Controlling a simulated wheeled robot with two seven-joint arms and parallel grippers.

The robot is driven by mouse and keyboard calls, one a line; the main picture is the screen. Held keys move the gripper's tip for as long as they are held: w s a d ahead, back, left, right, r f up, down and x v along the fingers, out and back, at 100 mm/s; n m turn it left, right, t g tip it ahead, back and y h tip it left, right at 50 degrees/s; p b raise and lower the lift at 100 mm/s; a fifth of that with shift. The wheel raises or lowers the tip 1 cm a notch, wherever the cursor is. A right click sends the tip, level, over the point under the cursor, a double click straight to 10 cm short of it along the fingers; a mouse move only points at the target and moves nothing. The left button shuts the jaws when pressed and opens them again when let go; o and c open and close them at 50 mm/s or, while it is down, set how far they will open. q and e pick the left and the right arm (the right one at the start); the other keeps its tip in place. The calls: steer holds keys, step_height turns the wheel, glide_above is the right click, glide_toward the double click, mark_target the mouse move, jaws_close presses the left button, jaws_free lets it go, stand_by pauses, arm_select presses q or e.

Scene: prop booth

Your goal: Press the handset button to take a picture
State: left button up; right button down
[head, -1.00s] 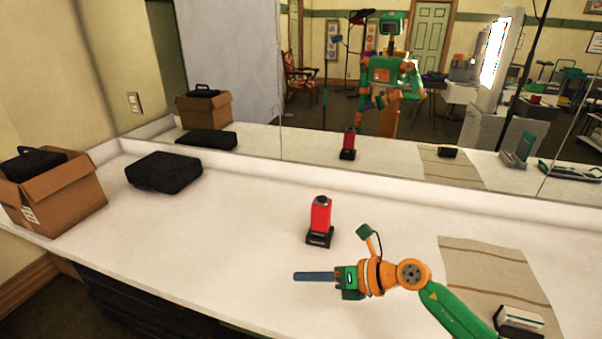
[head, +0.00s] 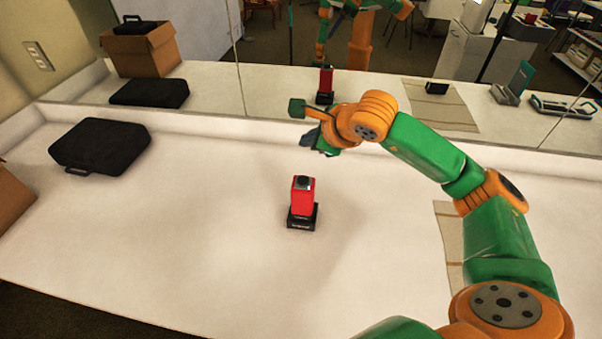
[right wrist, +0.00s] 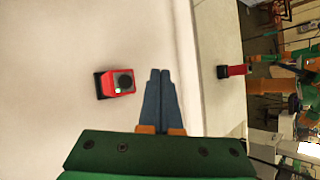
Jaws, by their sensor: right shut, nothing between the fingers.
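The red handset (head: 302,198) stands upright in its black base (head: 301,220) on the white counter. A round black button (head: 302,183) is on its top. In the right wrist view the handset (right wrist: 121,82) is left of the fingers, with the dark round button (right wrist: 126,82) and a small green spot showing. My right gripper (head: 308,140) is above and beyond the handset, toward the mirror, and apart from it. Its blue fingers are together and empty; they also show in the right wrist view (right wrist: 160,75). My left gripper is out of view.
A black case (head: 100,146) lies on the counter at left, near a cardboard box (head: 12,205). A beige striped cloth (head: 450,245) lies right, partly behind my arm. A mirror (head: 200,75) along the back reflects the room. The counter around the handset is clear.

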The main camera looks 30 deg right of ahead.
steer(key=b, duration=0.6)
glide_above(306, 181)
step_height(306, 181, down, 8)
steer(key=shift+s+d+f, duration=0.1)
steer(key=shift+f, duration=0.05)
steer(key=shift+f+b, duration=0.4)
steer(key=shift+b, duration=0.05)
steer(key=shift+r, duration=0.1)
stand_by(1.2)
steer(key=shift+f+b, duration=0.45)
steer(key=shift+b, duration=0.15)
